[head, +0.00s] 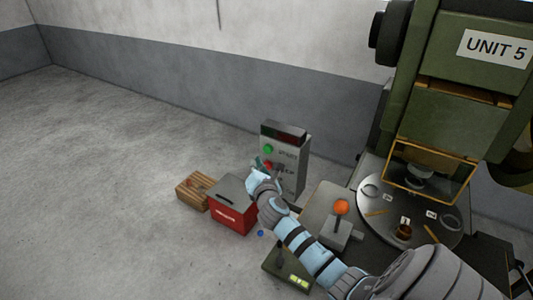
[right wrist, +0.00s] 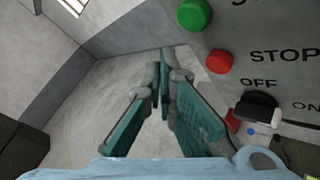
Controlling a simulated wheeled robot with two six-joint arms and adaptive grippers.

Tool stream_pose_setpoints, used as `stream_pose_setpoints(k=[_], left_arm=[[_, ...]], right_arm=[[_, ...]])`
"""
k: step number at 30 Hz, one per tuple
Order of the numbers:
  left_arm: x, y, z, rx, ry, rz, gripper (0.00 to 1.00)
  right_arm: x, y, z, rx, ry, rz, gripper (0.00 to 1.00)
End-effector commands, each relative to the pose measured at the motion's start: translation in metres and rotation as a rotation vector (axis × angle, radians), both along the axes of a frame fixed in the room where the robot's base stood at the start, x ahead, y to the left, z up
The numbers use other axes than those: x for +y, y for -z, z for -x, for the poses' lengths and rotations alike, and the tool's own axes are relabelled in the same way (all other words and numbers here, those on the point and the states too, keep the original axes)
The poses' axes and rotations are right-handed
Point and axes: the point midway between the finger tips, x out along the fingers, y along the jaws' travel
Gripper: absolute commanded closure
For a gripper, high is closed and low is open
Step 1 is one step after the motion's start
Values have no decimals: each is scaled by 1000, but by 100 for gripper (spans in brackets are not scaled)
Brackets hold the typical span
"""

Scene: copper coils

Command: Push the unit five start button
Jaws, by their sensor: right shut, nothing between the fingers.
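The grey control box (head: 292,172) of the green machine marked UNIT 5 (head: 494,48) stands upright left of the machine. Its green start button (head: 268,149) is near the top of the panel, with a red stop button (head: 268,166) below. My right gripper (head: 259,162) is in front of the panel, close to the red button and lower than the green one. In the right wrist view the fingers (right wrist: 166,62) are shut and empty. The green button (right wrist: 195,14) and the red button (right wrist: 219,61) are up and to the right of the fingertips, apart from them. My left gripper is not in view.
A red toolbox (head: 232,214) and a wooden crate (head: 191,193) stand on the floor left of the box. A lever with an orange knob (head: 341,207) and a round table (head: 376,216) are at the machine. An OFF/ON switch (right wrist: 258,107) sits below STOP. Floor at left is clear.

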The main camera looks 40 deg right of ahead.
Motion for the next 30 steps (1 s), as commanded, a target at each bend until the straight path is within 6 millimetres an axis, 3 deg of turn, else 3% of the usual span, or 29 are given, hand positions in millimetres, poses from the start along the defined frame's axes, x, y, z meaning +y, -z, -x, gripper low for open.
stream_pose_setpoints(k=[9, 30], left_arm=[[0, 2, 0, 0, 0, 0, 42], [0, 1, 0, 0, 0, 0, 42]], right_arm=[[-25, 0, -8, -1, 2, 1, 100], [-26, 0, -8, -1, 2, -1, 100]])
